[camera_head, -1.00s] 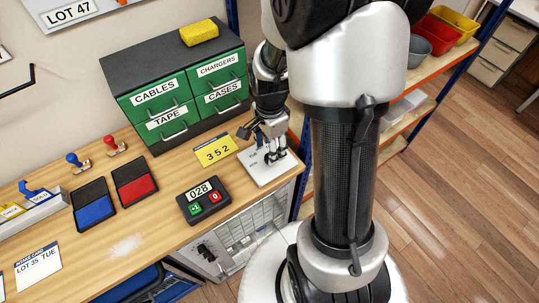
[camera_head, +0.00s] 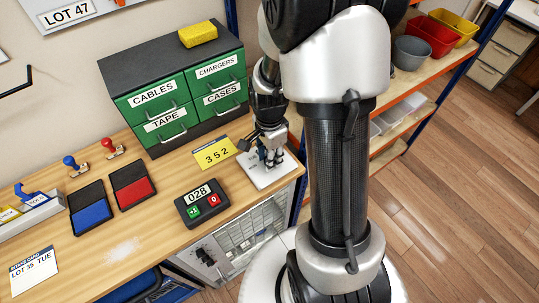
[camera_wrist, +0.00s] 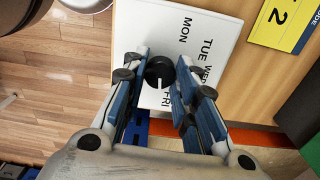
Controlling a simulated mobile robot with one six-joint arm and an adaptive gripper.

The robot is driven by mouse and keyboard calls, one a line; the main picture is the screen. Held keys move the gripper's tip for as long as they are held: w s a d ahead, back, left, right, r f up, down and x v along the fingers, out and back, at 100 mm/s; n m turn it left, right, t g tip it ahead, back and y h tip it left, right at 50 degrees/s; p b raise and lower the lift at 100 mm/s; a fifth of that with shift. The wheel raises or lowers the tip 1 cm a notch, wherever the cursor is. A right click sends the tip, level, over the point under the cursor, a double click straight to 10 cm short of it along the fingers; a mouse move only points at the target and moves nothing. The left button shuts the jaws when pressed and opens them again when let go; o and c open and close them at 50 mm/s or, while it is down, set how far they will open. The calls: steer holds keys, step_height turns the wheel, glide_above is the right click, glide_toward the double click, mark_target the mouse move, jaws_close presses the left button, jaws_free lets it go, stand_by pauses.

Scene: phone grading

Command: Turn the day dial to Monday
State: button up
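The day dial is a round black knob (camera_wrist: 160,72) with a white pointer line, on a white plate (camera_wrist: 128,40) in the wrist view. MON, TUE, WED and FRI are readable around it; THU is not readable there. The pointer line faces down in the picture, close to FRI and away from MON. My gripper (camera_wrist: 162,66) has one finger on each side of the knob, very close to it; whether both fingers press on it cannot be told. In the head view, my gripper (camera_head: 271,158) is down over the white plate (camera_head: 258,177) and hides the knob.
A yellow 352 card (camera_head: 213,152) and a counter reading 028 (camera_head: 202,203) lie left of the plate. A green drawer cabinet (camera_head: 180,90) stands behind. The table's edge is close on the plate's right. An intake card (camera_head: 35,270) reads LOT 35 TUE.

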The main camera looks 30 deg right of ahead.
steer(key=c, duration=0.4)
steer(key=shift+c, duration=0.2)
